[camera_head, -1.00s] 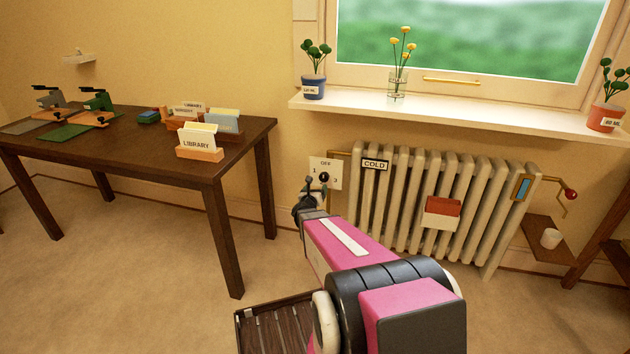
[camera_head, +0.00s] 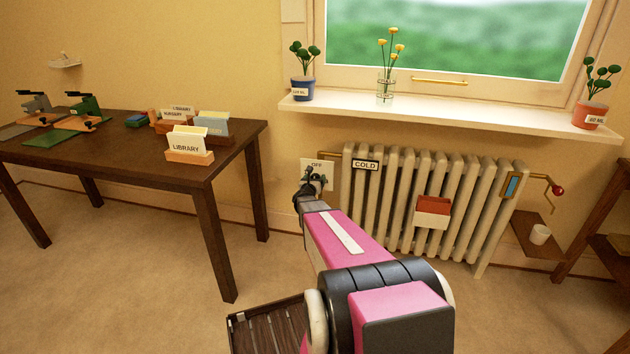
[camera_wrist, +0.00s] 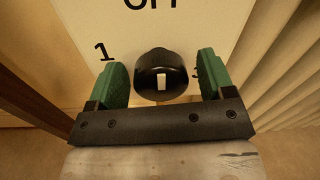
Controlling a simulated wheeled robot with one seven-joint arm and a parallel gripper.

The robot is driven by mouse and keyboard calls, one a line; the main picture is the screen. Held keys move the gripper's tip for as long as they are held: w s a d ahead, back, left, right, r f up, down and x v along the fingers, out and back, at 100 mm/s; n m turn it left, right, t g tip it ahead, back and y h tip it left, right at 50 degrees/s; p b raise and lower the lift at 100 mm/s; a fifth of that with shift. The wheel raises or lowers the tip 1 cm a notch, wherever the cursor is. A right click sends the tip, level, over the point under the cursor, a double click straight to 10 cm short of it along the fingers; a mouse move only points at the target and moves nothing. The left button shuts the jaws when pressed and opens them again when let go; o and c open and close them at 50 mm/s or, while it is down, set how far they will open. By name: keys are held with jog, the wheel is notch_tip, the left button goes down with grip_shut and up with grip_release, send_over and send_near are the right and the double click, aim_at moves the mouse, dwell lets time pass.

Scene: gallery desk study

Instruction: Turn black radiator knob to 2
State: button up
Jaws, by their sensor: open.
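The black radiator knob (camera_wrist: 160,76) shows in the wrist view, with a white mark on its face. It is mounted on a pale dial plate (camera_wrist: 150,28) with "OFF" at the top, "1" at the left and a partly hidden number at the right. My gripper (camera_wrist: 160,84) is open, with one green finger on each side of the knob and a visible gap on both sides. In the head view my gripper (camera_head: 314,180) is in front of the dial plate (camera_head: 317,165) and hides most of the knob.
The ribbed radiator (camera_head: 400,200) with a "COLD" sign (camera_head: 366,165) stands just right of the plate. A red-and-white box (camera_head: 433,211) hangs on it. The windowsill (camera_head: 440,116) with pots is above. A dark desk (camera_head: 120,165) stands at the left.

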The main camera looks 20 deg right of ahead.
jog(key=c, duration=0.9)
